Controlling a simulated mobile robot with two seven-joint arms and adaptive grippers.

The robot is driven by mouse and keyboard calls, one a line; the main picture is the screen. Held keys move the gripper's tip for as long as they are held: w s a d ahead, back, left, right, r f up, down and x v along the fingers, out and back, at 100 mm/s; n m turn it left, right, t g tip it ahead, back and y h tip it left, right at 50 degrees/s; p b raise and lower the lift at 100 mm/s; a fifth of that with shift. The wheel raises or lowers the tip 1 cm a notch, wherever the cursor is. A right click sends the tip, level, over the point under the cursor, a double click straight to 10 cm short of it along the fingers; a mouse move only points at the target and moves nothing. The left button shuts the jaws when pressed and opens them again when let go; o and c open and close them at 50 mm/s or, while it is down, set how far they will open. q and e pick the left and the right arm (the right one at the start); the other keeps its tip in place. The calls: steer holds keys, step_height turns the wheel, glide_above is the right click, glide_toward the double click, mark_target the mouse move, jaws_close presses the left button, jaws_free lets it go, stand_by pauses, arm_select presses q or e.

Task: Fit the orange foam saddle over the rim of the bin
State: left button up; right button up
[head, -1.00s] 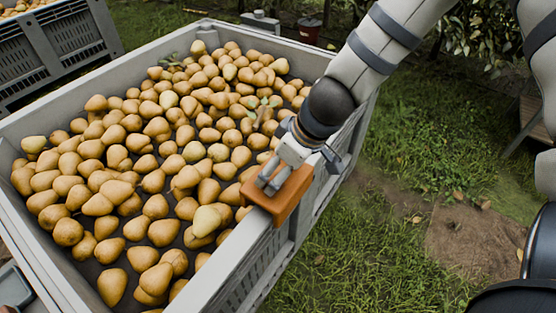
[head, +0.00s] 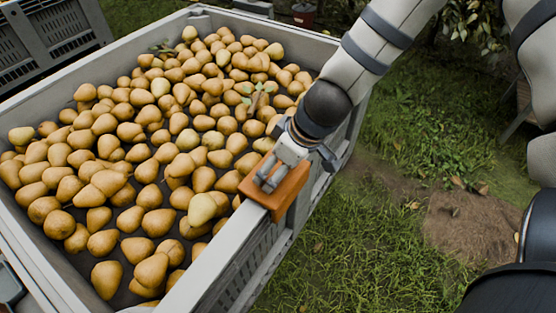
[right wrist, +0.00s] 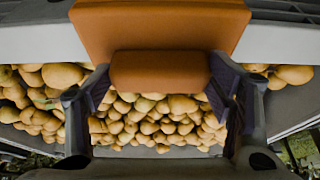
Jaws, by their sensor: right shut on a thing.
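The orange foam saddle (head: 286,196) straddles the near right rim (head: 232,238) of the grey bin, with one side hanging down the outer wall. Its other side is partly hidden by my gripper. Whether it sits fully down on the rim I cannot tell. My right gripper (head: 270,178) is shut on the saddle from above. In the right wrist view, the saddle (right wrist: 160,22) spans the pale rim (right wrist: 38,45), and its raised block lies between the fingers of my right gripper (right wrist: 160,80). My left gripper is not in view.
Many pears (head: 150,150) fill the bin below rim level. A second grey bin (head: 50,40) stands at the upper left. Grass (head: 370,250) and a bare earth patch (head: 460,225) lie to the right. A reddish bucket (head: 304,14) stands behind the bin.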

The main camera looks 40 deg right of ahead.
steer(key=shift+f, duration=0.25)
steer(key=o, duration=1.4)
steer(key=shift+o, duration=0.2)
